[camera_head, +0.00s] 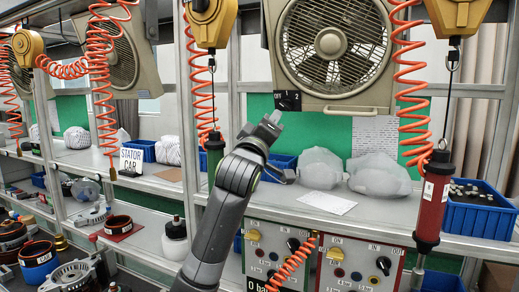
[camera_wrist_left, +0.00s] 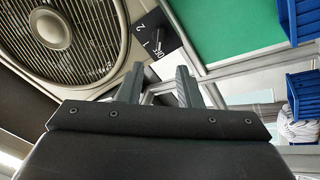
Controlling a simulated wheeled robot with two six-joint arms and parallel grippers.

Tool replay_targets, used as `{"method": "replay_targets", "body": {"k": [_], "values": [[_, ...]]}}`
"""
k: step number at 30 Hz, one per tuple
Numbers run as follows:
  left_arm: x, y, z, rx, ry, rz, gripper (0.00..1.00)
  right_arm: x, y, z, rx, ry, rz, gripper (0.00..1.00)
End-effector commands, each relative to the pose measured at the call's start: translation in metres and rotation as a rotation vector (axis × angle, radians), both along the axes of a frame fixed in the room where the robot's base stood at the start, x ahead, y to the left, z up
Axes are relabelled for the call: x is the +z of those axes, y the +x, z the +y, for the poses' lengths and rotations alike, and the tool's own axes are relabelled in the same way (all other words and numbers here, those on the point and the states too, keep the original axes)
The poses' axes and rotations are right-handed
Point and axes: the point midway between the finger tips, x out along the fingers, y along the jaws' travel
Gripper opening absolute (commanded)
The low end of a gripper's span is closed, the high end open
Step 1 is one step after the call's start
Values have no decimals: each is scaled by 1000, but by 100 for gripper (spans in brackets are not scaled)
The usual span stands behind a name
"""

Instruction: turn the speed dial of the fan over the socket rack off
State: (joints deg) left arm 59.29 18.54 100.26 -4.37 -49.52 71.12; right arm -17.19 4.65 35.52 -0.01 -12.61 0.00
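The beige fan (camera_head: 333,50) hangs over the rack, its round grille facing me. Its speed dial (camera_head: 288,101) is on a small black plate at the fan's lower left. In the left wrist view the dial plate (camera_wrist_left: 158,38) shows the marks OFF, 1 and 2; I cannot tell clearly where the knob points. My left gripper (camera_head: 272,117) is just below and left of the dial. In the left wrist view the gripper (camera_wrist_left: 160,72) has its fingers apart with nothing between them; the dial plate lies beyond the tips, not visibly touched. My right gripper is out of view.
Coiled orange hoses (camera_head: 408,90) and a hanging red tool (camera_head: 432,195) flank the fan on the right. White wrapped bundles (camera_head: 378,176) and a blue bin (camera_head: 478,215) stand on the shelf below. A second fan (camera_head: 122,60) is at left. A green panel (camera_head: 325,128) lies behind.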

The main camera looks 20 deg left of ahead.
Motion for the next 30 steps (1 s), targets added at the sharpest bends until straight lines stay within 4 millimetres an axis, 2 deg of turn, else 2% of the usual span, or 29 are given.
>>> {"method": "replay_targets", "body": {"k": [6, 12, 18, 30], "values": [[-16, -36, -1, 0, 0, -2, 32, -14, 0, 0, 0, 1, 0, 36], [-25, -60, -1, 1, 1, -1, 32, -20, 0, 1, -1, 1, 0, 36], [-28, -70, -1, 1, 1, 1, 32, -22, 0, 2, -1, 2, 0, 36], [-28, -71, -1, 1, 0, 1, 32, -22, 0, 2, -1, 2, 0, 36]]}}
